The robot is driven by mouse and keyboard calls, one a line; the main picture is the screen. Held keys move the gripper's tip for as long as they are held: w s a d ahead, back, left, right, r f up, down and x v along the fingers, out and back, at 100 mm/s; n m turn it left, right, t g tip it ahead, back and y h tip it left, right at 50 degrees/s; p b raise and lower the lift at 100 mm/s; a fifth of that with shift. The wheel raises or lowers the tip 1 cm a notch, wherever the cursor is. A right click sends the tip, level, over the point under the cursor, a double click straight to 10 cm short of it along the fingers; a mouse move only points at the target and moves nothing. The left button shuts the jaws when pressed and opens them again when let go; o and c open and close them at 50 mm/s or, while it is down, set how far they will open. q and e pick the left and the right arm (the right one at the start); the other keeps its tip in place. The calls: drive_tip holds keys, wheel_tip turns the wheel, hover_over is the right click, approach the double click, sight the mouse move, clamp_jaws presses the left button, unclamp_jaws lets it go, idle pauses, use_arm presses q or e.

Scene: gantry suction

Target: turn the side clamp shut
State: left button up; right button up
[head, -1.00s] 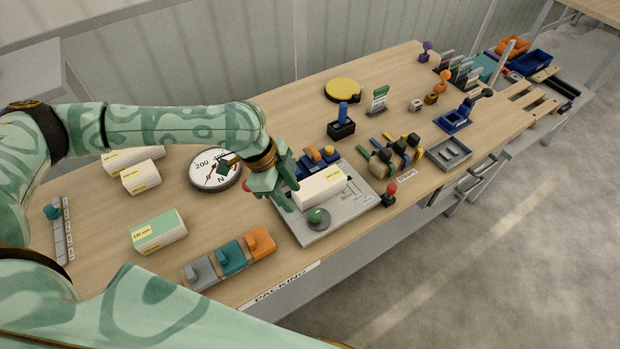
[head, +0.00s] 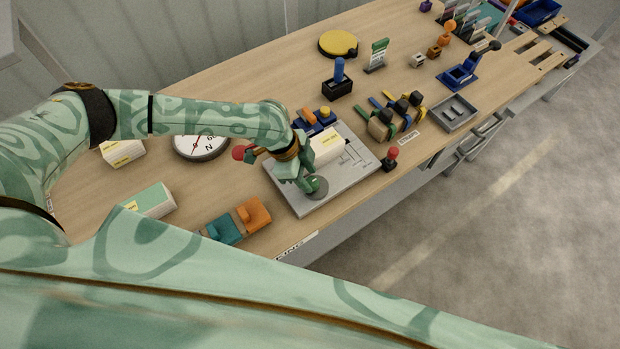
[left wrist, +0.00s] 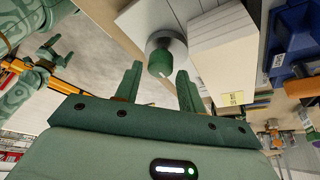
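A green knob on a round grey base (head: 318,187) sits at the front of a light grey plate (head: 350,182); I take it for the side clamp. It also shows in the left wrist view as a green knob (left wrist: 160,62). My left gripper (head: 306,186) points down at the knob, its fingers partly hiding it in the head view. In the left wrist view the left gripper (left wrist: 160,75) is open, with the knob just beyond and between its fingertips; contact cannot be told. My right gripper (left wrist: 48,52) shows small at the left of that view; its opening is unclear.
A white block (head: 325,148) lies on the plate behind the knob, near blue, orange and yellow parts (head: 318,120). A red-topped joystick (head: 391,158) stands right of the plate. An orange block (head: 253,215) and a teal block (head: 224,229) lie to the left.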

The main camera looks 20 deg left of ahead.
use_arm(q)
drive_tip(key=shift+x, duration=0.95)
drive_tip(key=shift+f, duration=0.15)
drive_tip(key=c, duration=0.7)
use_arm(e)
drive_tip(key=shift+s+a+f, duration=0.2)
drive_tip(key=shift+a, duration=0.1)
